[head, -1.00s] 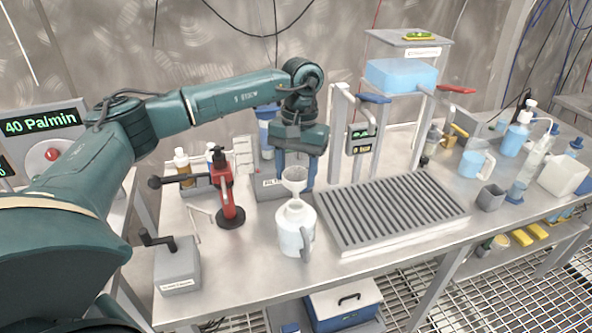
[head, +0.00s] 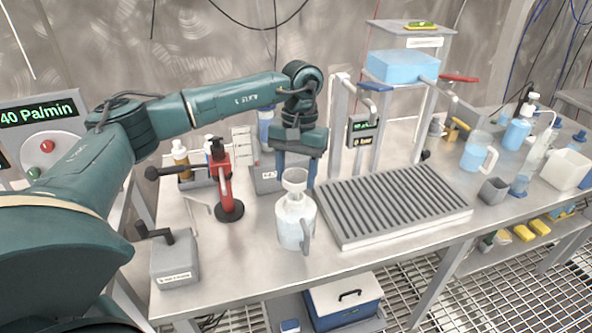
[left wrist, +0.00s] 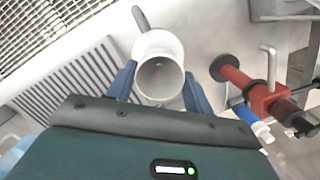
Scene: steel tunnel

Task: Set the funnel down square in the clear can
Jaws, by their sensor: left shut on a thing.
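The white funnel (head: 294,180) is at the mouth of the clear can (head: 294,226), its cone above the rim and its lower end hidden. The can is a handled jug standing upright on the steel bench. My left gripper (head: 296,174) points down and is shut on the funnel. In the left wrist view, the fingers of my left gripper (left wrist: 160,88) lie on either side of the round funnel (left wrist: 160,78), with the can (left wrist: 156,42) behind it. I cannot tell whether the funnel touches the can's rim. My right gripper is not in view.
A ribbed grey rack (head: 395,208) lies close to the can's right. A blue-filled jug (head: 474,152) stands at the right. The bench in front of the can is bare.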

